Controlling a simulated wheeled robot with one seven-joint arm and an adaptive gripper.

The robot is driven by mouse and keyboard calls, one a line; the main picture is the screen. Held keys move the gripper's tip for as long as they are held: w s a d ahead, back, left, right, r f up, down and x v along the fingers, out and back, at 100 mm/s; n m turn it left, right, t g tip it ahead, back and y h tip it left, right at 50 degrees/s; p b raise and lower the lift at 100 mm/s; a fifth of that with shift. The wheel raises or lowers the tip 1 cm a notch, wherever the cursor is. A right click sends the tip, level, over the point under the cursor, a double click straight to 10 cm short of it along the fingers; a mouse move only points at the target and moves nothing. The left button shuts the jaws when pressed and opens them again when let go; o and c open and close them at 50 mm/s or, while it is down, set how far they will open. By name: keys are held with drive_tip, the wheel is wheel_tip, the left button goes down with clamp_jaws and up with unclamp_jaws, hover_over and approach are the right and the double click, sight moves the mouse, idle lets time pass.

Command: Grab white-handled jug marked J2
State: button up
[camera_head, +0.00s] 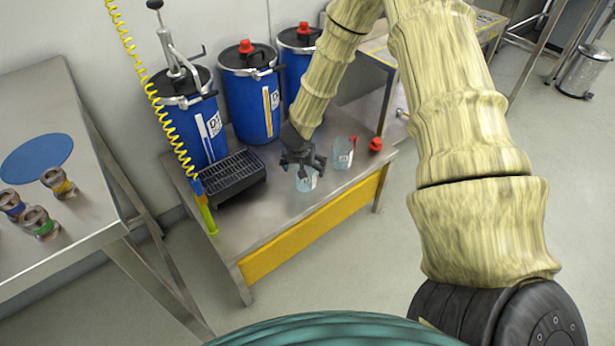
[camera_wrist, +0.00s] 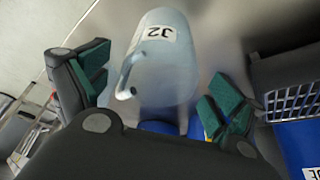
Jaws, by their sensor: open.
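The jug marked J2 (camera_wrist: 176,72) is clear and pale, with a white handle, and its label faces the camera in the wrist view. In the head view the jug (camera_head: 306,182) stands on the metal bench, partly hidden under my gripper (camera_head: 303,166). My gripper is open. In the wrist view the green-padded fingers of my gripper (camera_wrist: 156,84) lie on either side of the jug, with visible gaps to it. The handle points back toward the palm. Whether any part touches the jug cannot be told.
A second jug with a red handle (camera_head: 342,155) stands close by to the right, with a red object (camera_head: 376,145) beyond it. A black grated tray (camera_head: 232,177) lies to the left. Blue drums (camera_head: 250,105) stand behind. The bench front (camera_head: 285,207) is clear.

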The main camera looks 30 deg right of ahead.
sight(307, 170)
drive_tip(key=shift+d+b+x, duration=0.15)
drive_tip(key=shift+b+x, duration=0.2)
drive_tip(key=shift+x, duration=0.95)
drive_tip(key=shift+d+b+x, duration=0.1)
drive_tip(key=shift+b+x, duration=0.25)
drive_tip(key=shift+x, duration=0.9)
drive_tip(key=shift+w+r, duration=0.1)
drive_tip(key=shift+r, duration=0.05)
drive_tip(key=shift+c, duration=0.3)
drive_tip(key=c, duration=0.9)
